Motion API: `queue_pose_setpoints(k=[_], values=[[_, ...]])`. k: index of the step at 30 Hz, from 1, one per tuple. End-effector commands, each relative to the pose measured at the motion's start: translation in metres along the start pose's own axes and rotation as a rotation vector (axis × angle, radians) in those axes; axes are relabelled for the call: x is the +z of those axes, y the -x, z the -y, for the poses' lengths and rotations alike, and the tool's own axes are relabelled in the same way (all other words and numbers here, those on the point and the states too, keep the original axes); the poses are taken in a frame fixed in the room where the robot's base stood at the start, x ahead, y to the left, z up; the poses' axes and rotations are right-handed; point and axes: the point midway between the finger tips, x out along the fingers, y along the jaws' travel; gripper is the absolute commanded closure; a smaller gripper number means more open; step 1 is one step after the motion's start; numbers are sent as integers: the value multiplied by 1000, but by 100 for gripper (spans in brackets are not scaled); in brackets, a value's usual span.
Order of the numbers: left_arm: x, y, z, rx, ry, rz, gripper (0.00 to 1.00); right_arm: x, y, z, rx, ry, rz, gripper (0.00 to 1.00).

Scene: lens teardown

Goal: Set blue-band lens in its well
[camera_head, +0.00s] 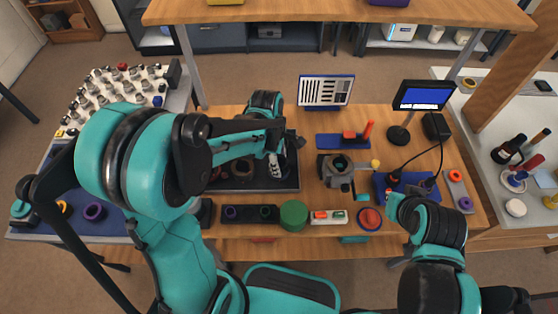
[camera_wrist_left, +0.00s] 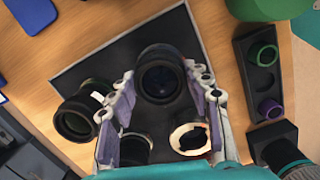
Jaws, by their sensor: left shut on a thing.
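My left gripper (camera_wrist_left: 160,100) is over the dark tray (camera_wrist_left: 85,77), with its two fingers on either side of a dark round lens barrel (camera_wrist_left: 160,75). It is shut on this barrel, whose glass faces the wrist camera. I cannot make out a blue band on it. In the head view the left gripper (camera_head: 275,165) is over the right part of the tray (camera_head: 285,184), and the barrel is hard to see. A black lens ring (camera_wrist_left: 76,122) and a pale ring (camera_wrist_left: 189,138) lie near the fingers. My right gripper is not clearly visible at its arm's end.
A black holder with a green ring (camera_wrist_left: 262,54) and a purple ring (camera_wrist_left: 269,108) stands to the right in the wrist view. A green cylinder (camera_head: 294,215) stands near the front edge. A grey fixture (camera_head: 338,172) is right of the tray. A small screen (camera_head: 424,96) stands behind.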

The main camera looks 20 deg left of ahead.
Motion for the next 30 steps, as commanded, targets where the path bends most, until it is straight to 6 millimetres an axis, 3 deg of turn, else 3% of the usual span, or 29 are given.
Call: queue_pose_setpoints(k=[7,8,10,22,26,30], values=[[-1,-6,0,0,0,0,89,3,-4,0,0,0,0,100],[-1,-5,0,0,0,0,46,3,-4,0,0,0,0,100],[-1,-5,0,0,0,0,28,2,-3,0,0,0,0,100],[-1,0,0,0,0,0,27,2,-3,0,0,0,0,100],[-1,20,0,0,1,0,27,2,-3,0,0,0,0,100],[-1,50,0,0,1,0,27,2,-3,0,0,0,0,100]])
